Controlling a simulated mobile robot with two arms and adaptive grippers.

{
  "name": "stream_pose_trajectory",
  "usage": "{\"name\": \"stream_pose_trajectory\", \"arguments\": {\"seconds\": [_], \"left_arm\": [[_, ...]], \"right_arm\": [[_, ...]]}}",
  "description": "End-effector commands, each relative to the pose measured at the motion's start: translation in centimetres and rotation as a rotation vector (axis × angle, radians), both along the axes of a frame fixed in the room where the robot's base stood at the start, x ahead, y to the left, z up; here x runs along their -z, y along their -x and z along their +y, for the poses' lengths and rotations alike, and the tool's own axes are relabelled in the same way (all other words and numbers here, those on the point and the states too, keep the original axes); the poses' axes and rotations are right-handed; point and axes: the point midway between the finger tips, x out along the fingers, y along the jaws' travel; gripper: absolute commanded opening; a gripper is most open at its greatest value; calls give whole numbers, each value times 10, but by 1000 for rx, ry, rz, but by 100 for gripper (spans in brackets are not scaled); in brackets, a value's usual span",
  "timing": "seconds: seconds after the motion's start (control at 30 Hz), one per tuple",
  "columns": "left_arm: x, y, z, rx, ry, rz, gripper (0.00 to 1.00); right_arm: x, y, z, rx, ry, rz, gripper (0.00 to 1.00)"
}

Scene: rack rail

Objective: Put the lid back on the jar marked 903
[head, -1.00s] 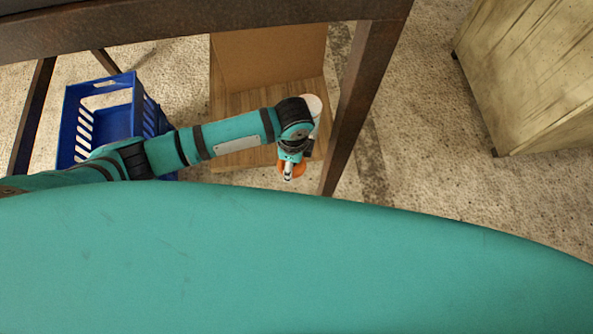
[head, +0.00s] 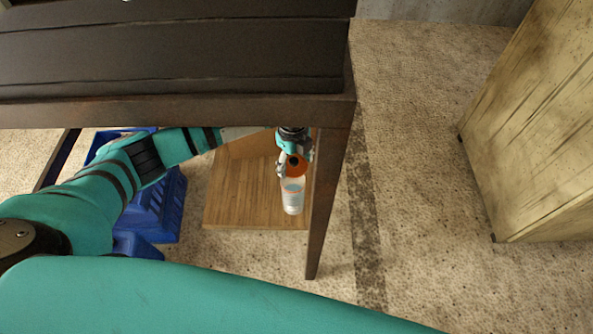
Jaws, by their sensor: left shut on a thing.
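My left gripper (head: 288,169) reaches under the dark table and is shut on an orange lid (head: 299,165). The lid is tilted, with a dark round spot on its face. A pale jar (head: 293,204) stands upright on the wooden board just below the gripper in the picture. Its open mouth shows bluish inside with an orange rim. The lid appears just above or behind the jar's mouth; I cannot tell whether they touch. Any number on the jar is too small to read. My right gripper is not in view.
The dark tabletop (head: 180,50) overhangs the arm, and its front leg (head: 328,205) stands close to the right of the jar. The wooden board (head: 240,200) is clear left of the jar. A blue crate (head: 165,205) is at left. A wooden cabinet (head: 530,130) stands right.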

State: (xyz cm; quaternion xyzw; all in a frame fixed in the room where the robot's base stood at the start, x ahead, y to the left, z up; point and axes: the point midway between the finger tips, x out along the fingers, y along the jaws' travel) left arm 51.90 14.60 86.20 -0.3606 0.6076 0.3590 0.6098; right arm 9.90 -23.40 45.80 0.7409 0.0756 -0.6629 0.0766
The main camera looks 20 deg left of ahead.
Motion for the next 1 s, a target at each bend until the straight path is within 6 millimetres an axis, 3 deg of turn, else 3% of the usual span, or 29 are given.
{"name": "stream_pose_trajectory", "arguments": {"seconds": [0.33, 0.63, 1.0], "left_arm": [[21, 0, 1, 0, -1, 0, 45], [47, 0, 1, -1, -2, -1, 45], [64, 0, 1, -1, 0, 0, 45]], "right_arm": [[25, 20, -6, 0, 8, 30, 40], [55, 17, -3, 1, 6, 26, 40], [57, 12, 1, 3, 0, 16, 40]]}}
